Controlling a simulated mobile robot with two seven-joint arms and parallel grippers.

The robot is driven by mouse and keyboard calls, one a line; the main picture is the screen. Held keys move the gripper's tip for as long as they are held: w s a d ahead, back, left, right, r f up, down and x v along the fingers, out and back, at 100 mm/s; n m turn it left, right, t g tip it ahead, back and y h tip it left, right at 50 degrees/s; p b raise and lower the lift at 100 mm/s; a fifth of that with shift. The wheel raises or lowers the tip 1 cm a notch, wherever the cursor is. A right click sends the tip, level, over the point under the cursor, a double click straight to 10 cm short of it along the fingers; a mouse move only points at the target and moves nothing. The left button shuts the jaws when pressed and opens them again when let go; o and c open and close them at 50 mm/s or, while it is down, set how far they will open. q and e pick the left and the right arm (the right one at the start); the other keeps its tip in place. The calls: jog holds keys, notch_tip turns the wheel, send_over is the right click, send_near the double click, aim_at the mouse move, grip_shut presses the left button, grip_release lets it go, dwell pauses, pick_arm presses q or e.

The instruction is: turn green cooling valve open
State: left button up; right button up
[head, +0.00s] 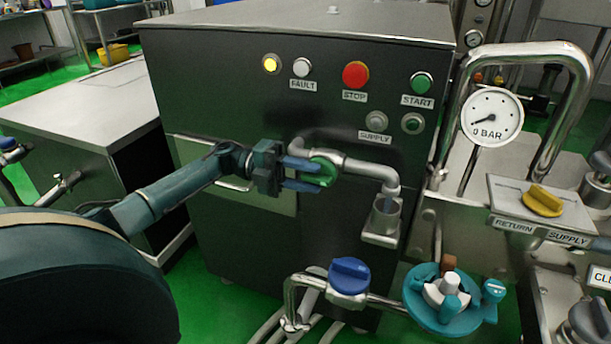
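The green cooling valve (326,171) sits on a bent steel pipe in front of the dark machine cabinet, near the middle of the head view. My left gripper (305,174) comes in from the left, with its two blue fingers at the green knob, one above the other. The fingers are spread apart, and the knob's left side lies between or just beyond their tips. I cannot tell whether they touch it. My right gripper is not in view.
The cabinet (230,100) carries a red stop button (355,74) and a green start button (421,82). A blue valve (349,275), a teal round fitting (440,298) and a yellow valve (541,200) stand right and below. A gauge (492,117) reads near 0 bar.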

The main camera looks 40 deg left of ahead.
pick_arm(q)
jog(key=b+v, duration=0.1)
jog(key=v, duration=1.2)
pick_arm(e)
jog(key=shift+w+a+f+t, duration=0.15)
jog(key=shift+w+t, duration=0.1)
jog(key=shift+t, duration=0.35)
pick_arm(q)
jog(key=shift+s, duration=0.15)
